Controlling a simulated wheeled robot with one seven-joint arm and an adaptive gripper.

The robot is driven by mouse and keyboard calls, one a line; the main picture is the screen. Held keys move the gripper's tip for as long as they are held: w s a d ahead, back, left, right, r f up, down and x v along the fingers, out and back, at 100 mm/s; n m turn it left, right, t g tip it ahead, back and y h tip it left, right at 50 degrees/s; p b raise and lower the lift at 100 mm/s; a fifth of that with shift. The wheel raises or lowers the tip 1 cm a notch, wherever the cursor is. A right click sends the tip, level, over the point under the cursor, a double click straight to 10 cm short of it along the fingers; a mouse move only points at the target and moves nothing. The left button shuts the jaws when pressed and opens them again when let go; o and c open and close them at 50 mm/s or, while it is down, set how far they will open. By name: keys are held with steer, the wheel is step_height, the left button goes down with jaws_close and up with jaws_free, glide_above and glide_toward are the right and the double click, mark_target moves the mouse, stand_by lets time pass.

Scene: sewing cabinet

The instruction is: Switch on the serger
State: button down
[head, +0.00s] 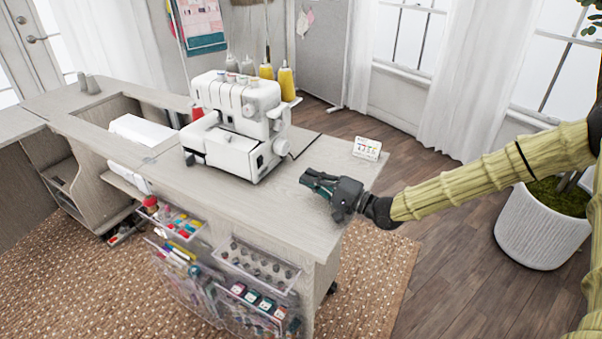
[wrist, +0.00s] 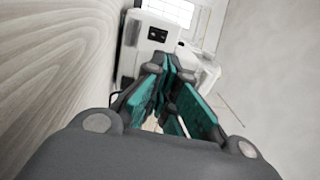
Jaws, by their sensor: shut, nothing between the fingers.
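The serger (head: 236,125) is a white machine on the cabinet top (head: 225,205), with cones of thread standing behind it. Its right side faces my gripper and carries a round handwheel low down. In the wrist view the serger (wrist: 157,33) lies ahead of my fingers, with a small dark panel on its side that may be the switch. My gripper (head: 312,180) is low over the right end of the cabinet top, to the right of the serger and apart from it. Its teal fingers (wrist: 168,68) are shut and empty. They hide the lower part of the serger's side in the wrist view.
A small white card (head: 367,148) stands at the cabinet's back right corner. A dark cord runs from the serger's right side. Clear bins (head: 256,268) with spools hang on the cabinet front. A potted plant (head: 543,228) stands on the floor at right. The top between gripper and serger is clear.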

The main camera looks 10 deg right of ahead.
mark_target(263, 156)
steer(key=x, duration=1.2)
steer(key=shift+a+r+p, duration=0.1)
steer(key=shift+a+p, duration=0.05)
steer(key=shift+p, duration=0.15)
steer(key=shift+w+r, duration=0.1)
steer(key=shift+w+a+r+g+p, duration=0.15)
steer(key=shift+a+r+g+p, duration=0.25)
steer(key=shift+p, duration=0.35)
steer(key=shift+d+f+h+b, duration=0.15)
steer(key=shift+f+h+b, duration=0.15)
steer(key=shift+f, duration=0.05)
steer(key=shift+d, duration=0.1)
